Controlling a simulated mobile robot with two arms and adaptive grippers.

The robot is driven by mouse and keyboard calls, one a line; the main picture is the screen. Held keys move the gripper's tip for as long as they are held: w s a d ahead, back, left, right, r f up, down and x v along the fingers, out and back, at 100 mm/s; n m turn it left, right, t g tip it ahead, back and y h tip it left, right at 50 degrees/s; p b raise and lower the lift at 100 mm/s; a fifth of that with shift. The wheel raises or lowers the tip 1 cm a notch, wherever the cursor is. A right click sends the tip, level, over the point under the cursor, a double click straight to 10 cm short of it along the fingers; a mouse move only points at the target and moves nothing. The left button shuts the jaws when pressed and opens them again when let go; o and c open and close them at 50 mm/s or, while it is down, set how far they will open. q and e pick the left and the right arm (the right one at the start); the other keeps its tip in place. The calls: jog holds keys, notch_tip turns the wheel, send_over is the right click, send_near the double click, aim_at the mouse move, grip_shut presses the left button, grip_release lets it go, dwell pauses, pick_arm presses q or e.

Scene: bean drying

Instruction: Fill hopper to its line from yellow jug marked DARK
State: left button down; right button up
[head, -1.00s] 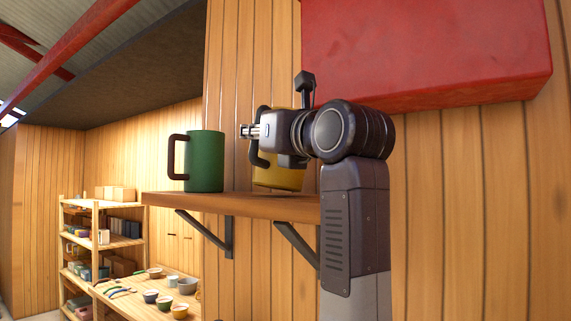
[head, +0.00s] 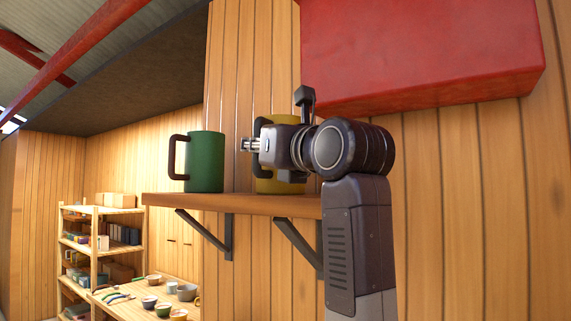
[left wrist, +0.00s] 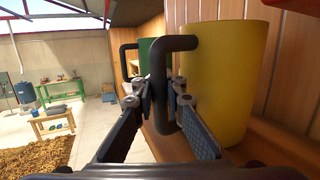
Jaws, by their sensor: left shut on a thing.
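The yellow jug (head: 268,187) stands at the right end of a wooden wall shelf (head: 235,204), its base at the board. It is upright and partly hidden behind my left gripper (head: 250,145). In the left wrist view the yellow jug (left wrist: 232,75) fills the right side, and my left gripper (left wrist: 160,95) is shut on its dark handle (left wrist: 161,118). A green jug (head: 206,160) with a dark handle stands apart on the same shelf, to the left. No DARK marking shows on the visible sides. I cannot make out a hopper. My right gripper is not in view.
A big red box-shaped body (head: 425,52) hangs above and right of the shelf. The wooden wall is close behind the jugs. A storage rack (head: 98,210) and a table with several bowls (head: 150,302) stand farther back at left.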

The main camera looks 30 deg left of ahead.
pick_arm(q)
jog(key=c, duration=1.9)
grip_release()
jog(key=shift+w+f, duration=0.1)
jog(key=shift+f, duration=0.1)
jog(key=v, duration=1.2)
